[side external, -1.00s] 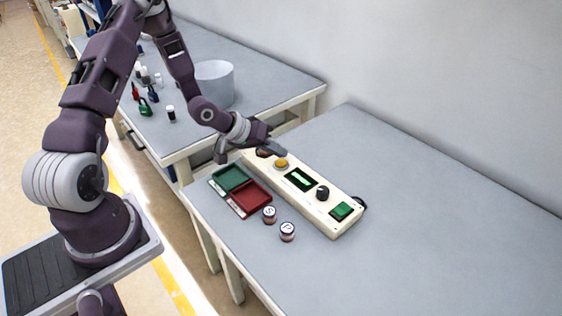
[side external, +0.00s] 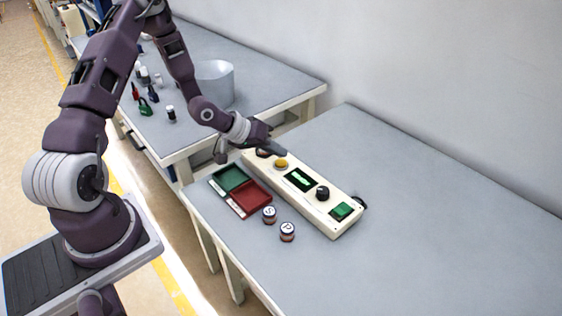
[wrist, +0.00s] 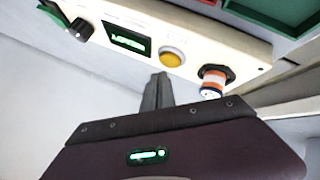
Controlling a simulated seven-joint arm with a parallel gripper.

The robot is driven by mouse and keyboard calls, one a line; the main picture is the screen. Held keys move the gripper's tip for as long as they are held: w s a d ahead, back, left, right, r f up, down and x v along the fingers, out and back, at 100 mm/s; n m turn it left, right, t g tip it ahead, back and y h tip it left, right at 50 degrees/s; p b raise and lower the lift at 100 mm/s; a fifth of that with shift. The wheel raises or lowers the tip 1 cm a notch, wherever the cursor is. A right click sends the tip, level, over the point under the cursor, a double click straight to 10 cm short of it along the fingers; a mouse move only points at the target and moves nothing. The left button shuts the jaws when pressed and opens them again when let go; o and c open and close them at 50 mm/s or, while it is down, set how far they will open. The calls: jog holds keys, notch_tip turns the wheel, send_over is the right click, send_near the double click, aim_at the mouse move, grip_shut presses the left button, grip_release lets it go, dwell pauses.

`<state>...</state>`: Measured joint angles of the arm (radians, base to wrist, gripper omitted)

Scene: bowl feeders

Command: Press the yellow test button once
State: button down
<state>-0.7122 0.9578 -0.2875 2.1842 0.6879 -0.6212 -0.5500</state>
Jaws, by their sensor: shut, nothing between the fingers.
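The yellow test button (side external: 281,163) is a round dome on the cream control panel (side external: 322,218), toward its far end. In the wrist view the yellow button (wrist: 172,57) shows uncovered, just beyond my fingertips. My gripper (side external: 283,151) is shut and empty, with its fingertips close above and beside the button; they appear apart from it. In the wrist view the shut fingers of my gripper (wrist: 161,78) point toward the panel. A small display (side external: 301,179) with green lit marks sits beside the button.
The panel also carries a black knob (side external: 322,193) and a green switch (side external: 341,211). An orange-and-white cylinder (wrist: 214,80) stands at its far end. Green (side external: 230,177) and red (side external: 250,199) trays and two jars (side external: 269,215) lie in front. The table right of the panel is clear.

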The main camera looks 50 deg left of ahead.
aim_at(278, 163)
jog(key=shift+f, duration=0.15)
dwell(0.5)
jog(key=shift+f, duration=0.3)
jog(key=shift+f, duration=0.5)
dwell(0.8)
jog(key=shift+r, duration=0.9)
jog(key=shift+r, duration=2.55)
